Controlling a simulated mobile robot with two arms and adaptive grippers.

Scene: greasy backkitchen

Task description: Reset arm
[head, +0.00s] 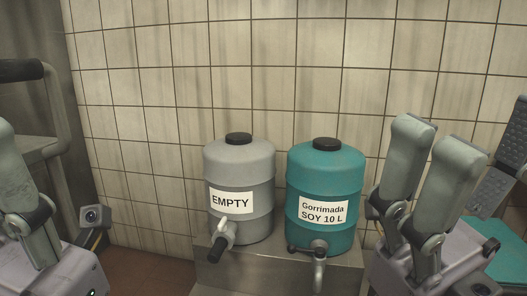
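My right gripper (434,138) is on the right side of the head view, pointing up. Its two grey-green fingers stand apart with nothing seen between them, so it is open. It is beside and in front of the teal container. My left gripper (18,178) is at the left edge, also pointing up. Only one finger shows clearly and the rest is cut off by the frame, so I cannot tell whether it is open or shut. I see no object held in it.
A grey container (239,172) labelled "EMPTY" and a teal container (326,175) labelled "Gorrimada SOY 10 L" stand on a metal stand (270,273) against the tiled wall (160,120). Both have black lids and front taps. A metal frame with a dark handle (22,70) is at the left.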

